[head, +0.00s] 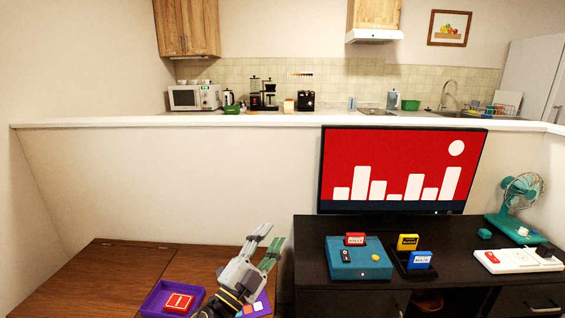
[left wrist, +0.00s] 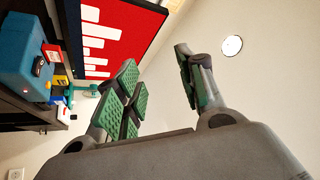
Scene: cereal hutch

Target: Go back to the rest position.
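My left gripper (head: 270,238) is raised in front of the low wall, above the gap between the wooden table and the dark cabinet. Its fingers are apart with nothing between them. In the left wrist view the two green-padded fingers (left wrist: 160,85) also stand apart and empty. My right gripper is in neither view.
A purple tray (head: 154,301) with a red cartridge (head: 178,302) lies on the wooden table (head: 85,283), close to my left arm. The dark cabinet (head: 460,272) bears a teal console (head: 345,270), yellow and blue cartridges, a white power strip (head: 513,262), a fan (head: 522,190) and a screen (head: 400,190).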

